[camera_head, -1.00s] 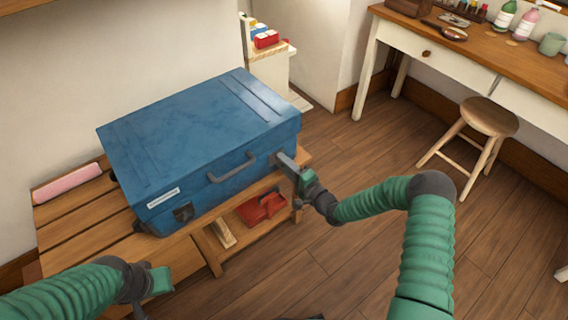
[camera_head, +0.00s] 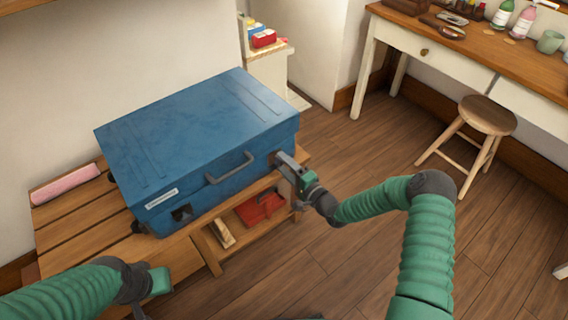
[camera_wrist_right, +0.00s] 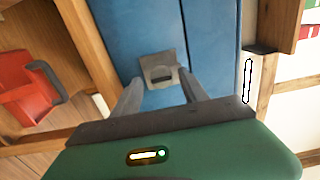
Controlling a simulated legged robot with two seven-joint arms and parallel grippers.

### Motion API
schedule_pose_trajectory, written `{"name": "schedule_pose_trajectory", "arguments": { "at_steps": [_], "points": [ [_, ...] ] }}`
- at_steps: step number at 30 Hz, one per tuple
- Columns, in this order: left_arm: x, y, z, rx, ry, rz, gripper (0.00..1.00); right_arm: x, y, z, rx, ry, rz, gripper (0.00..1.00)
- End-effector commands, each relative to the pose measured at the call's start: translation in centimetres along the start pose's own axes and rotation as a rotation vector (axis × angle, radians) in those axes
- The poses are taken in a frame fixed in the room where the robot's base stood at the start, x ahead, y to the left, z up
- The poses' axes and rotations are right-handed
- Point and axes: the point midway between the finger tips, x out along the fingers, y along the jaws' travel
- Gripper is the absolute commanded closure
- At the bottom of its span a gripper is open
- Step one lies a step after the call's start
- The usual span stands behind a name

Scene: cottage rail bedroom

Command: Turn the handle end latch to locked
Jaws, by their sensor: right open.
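A blue suitcase (camera_head: 190,120) lies flat on a slatted wooden bench, its grey carry handle (camera_head: 230,168) on the front face. In the right wrist view, a grey latch plate (camera_wrist_right: 157,70) with a dark raised piece sits on the blue face. My right gripper (camera_wrist_right: 161,84) is open, its two fingers either side of the latch; contact cannot be told. In the head view, my right gripper (camera_head: 284,163) is at the right end of the front face and hides most of this latch. My left gripper (camera_head: 152,285) is low at the left, its fingers unclear.
The wooden bench (camera_head: 75,232) has a lower shelf with a red object (camera_head: 260,207). A pink roll (camera_head: 66,184) lies at the bench's back left. A stool (camera_head: 487,115) and a desk (camera_head: 480,50) stand at right. Floor between is clear.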

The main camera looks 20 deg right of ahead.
Motion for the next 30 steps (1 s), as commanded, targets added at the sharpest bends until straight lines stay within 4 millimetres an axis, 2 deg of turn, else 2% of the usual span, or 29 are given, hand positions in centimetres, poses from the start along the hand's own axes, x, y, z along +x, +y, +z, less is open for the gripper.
{"name": "schedule_pose_trajectory", "arguments": {
  "at_steps": [5,9,16,21,30],
  "points": [
    [-1.6,0.0,-0.4,0.0,0.0,0.0,1.0,-4.0,-0.4,-0.2,0.003,0.004,0.004,0.49],
    [-2.7,0.0,-0.6,0.0,0.0,0.0,1.0,-8.2,-0.3,-0.2,0.005,0.006,0.003,0.49],
    [-3.9,0.0,-0.9,0.0,0.0,0.0,1.0,-14.1,-0.1,-0.3,0.005,0.006,0.002,0.49],
    [-4.1,0.0,-1.0,0.0,0.0,0.0,1.0,-16.1,0.1,-0.3,0.003,0.005,0.002,0.49],
    [-4.0,0.0,-0.9,0.0,0.0,0.0,1.0,-16.2,0.2,-0.2,0.003,0.004,0.001,0.49]
  ]
}}
